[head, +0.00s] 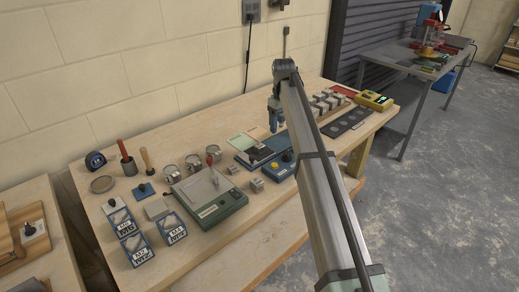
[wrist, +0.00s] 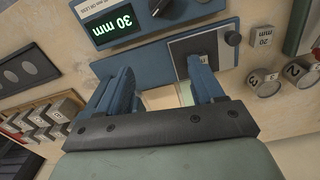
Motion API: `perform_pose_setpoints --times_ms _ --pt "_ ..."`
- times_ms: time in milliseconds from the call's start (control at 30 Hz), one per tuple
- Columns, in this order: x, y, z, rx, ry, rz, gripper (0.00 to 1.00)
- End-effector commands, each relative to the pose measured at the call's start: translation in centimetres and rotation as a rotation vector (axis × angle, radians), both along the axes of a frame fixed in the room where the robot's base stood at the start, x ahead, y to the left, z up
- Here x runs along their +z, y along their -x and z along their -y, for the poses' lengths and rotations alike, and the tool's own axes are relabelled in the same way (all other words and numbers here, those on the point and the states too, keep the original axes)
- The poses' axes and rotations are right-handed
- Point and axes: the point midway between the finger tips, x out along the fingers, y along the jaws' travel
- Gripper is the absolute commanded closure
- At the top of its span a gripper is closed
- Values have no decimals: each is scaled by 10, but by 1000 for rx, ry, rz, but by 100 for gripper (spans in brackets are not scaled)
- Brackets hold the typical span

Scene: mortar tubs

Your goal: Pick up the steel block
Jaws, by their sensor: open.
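Small steel-grey blocks show in several places, and I cannot tell which one the task means. A block marked 20 mm (wrist: 264,37) shows at the upper right of the wrist view. Several numbered grey blocks (head: 325,104) stand in rows farther along the bench; they also show in the wrist view (wrist: 40,117). My gripper (head: 274,129) points down above the blue equipment, fingers apart; in the wrist view (wrist: 162,72) nothing is held between them.
A blue device (head: 280,167) with a dial, reading 30 mm in the wrist view, lies below my gripper. Bare wood shows along the front.

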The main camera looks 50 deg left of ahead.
Motion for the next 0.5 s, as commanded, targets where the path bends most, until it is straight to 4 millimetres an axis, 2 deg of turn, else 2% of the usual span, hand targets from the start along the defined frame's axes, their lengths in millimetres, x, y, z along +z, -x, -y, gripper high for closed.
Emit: perform_pose_setpoints --times_ms 33,200,367,500 --pt "13 14 -19 38 -3 -2 33" --pt "35 45 -47 113 -8 -8 33" --pt "36 54 -53 133 -8 -11 33" --pt "23 54 -52 132 -7 -11 33"
